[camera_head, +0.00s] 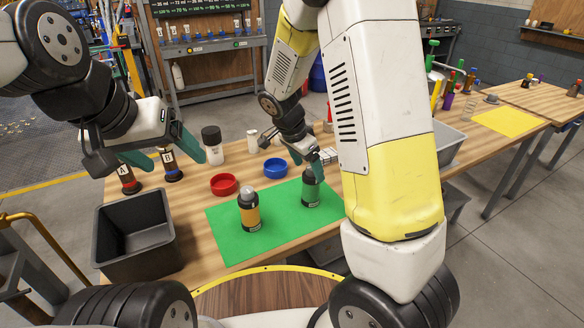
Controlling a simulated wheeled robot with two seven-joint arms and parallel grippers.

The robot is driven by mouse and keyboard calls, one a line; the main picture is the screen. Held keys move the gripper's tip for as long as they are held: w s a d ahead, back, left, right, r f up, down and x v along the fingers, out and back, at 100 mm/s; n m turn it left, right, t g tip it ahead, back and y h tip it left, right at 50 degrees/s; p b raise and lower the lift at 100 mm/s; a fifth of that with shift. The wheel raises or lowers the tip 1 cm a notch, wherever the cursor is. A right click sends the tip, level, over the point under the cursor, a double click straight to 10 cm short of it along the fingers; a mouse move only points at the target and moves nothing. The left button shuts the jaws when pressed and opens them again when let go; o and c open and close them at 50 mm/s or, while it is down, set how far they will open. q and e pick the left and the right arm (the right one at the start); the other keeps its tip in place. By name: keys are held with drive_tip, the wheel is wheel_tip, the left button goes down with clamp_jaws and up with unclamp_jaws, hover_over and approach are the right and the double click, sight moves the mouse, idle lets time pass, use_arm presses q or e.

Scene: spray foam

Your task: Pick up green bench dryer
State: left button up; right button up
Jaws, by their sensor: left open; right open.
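A dark can with a green label (311,191), which appears to be the green bench dryer, stands upright on the green mat (280,231). My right gripper (305,166) is open at the can's top, with a finger overlapping the can in the picture; I cannot tell if they touch. A dark can with an orange-yellow label (250,215) and a grey top stands on the mat, left of the green one. My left gripper (143,158) is open and empty above the table's left part.
A red dish (224,185) and a blue dish (276,168) lie behind the mat. An empty dark grey bin (135,237) stands at the left.

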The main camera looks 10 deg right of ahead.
sight(309, 175)
drive_tip(key=shift+w+a+f, duration=0.15)
drive_tip(key=shift+w+f, duration=0.45)
drive_tip(key=shift+f, duration=0.05)
drive_tip(key=x, duration=0.7)
drive_tip(key=shift+w+f, duration=0.1)
drive_tip(key=shift+w, duration=0.15)
clamp_jaws()
